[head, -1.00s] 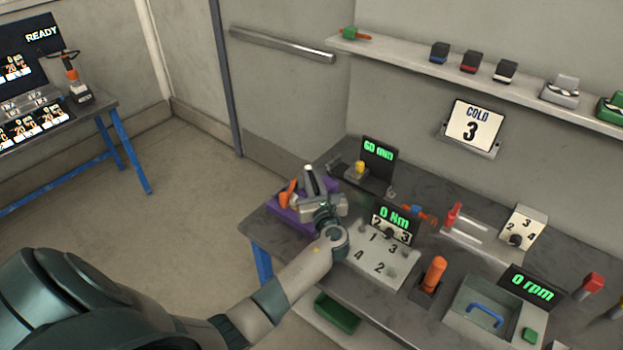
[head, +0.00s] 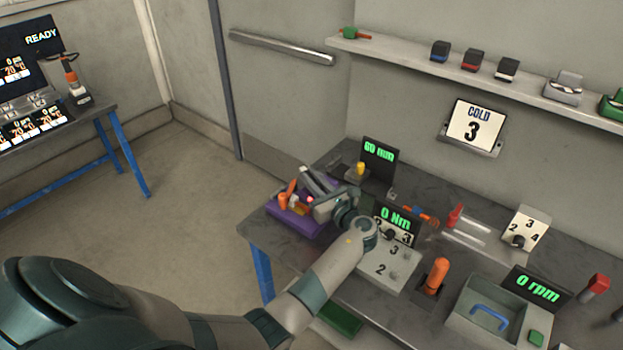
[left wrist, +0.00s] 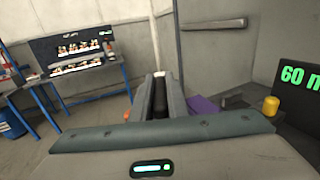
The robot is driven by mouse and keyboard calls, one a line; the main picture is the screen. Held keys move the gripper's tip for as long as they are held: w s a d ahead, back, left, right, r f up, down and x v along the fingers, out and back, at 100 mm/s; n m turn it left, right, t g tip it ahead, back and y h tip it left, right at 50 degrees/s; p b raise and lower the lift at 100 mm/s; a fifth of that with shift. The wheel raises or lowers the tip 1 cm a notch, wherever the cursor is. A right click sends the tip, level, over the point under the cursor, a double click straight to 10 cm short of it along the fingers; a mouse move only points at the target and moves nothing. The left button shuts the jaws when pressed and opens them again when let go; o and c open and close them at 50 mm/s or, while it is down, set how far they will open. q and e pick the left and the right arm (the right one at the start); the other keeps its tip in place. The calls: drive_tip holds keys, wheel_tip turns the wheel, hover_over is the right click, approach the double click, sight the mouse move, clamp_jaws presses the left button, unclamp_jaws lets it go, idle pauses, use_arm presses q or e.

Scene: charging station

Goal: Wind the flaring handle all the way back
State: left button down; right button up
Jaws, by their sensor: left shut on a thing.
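The flaring tool's purple base (head: 292,222) sits at the left end of the bench, with an orange part (head: 283,199) standing on it. The purple base also shows in the left wrist view (left wrist: 203,104). My left gripper (head: 307,182) is over the tool, its fingers tilted toward the upper left, shut on the flaring handle. The gripped part is mostly hidden by the fingers. In the left wrist view, the fingers (left wrist: 158,95) lie close together around something dark. My right gripper is not in view.
A "60 mm" display (head: 378,158) and a yellow knob (head: 361,169) stand just behind my left gripper. A "0 Nm" panel (head: 395,222) stands close to my left wrist. An orange lever (head: 437,274) is farther right. Open floor lies left of the bench.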

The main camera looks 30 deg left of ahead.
use_arm(q)
drive_tip(key=c, duration=1.7)
unclamp_jaws()
drive_tip(key=shift+d, duration=0.15)
drive_tip(key=shift+s+d+p, duration=0.25)
drive_tip(key=shift+d+p, duration=0.1)
drive_tip(key=shift+d, duration=0.15)
drive_tip(key=shift+p+v, duration=1.95)
drive_tip(key=shift+v, duration=6.05)
drive_tip(key=shift+r, duration=0.1)
